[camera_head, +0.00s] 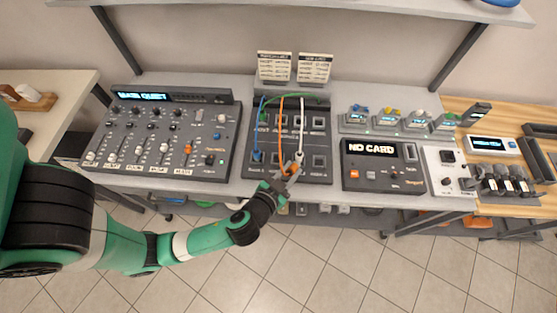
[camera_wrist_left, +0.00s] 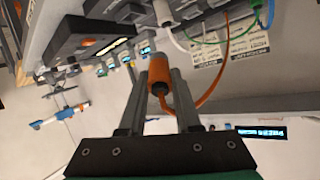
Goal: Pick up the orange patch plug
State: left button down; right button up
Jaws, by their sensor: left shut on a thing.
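The orange patch plug (camera_wrist_left: 158,75) is between the two fingers of my left gripper (camera_wrist_left: 158,88) in the left wrist view, with its orange cable (camera_wrist_left: 222,75) curving away to the right. In the head view my left gripper (camera_head: 287,172) is at the front edge of the patch panel (camera_head: 262,173), and the orange cable (camera_head: 281,125) runs up from it across the panel. The fingers are shut on the plug. The plug is mostly hidden in the head view, and I cannot tell whether it touches the panel. My right gripper does not show.
A white cable (camera_head: 301,130), a blue cable (camera_head: 257,130) and a green cable (camera_head: 300,97) lie close by on the panel. A mixer (camera_head: 215,140) stands left and a recorder reading NO CARD (camera_head: 383,185) right. Two label cards (camera_head: 274,66) stand behind.

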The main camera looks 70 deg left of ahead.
pick_arm(q)
jog(key=d+p, duration=0.1)
jog(key=p, duration=0.1)
jog(key=d+r+p, duration=0.1)
jog(key=p, duration=0.1)
jog(key=d+r+p, duration=0.1)
jog(key=p, duration=0.1)
jog(key=shift+w+d, duration=0.25)
jog(key=shift+d, duration=0.15)
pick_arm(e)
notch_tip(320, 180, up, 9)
pick_arm(q)
jog(key=shift+f, duration=0.1)
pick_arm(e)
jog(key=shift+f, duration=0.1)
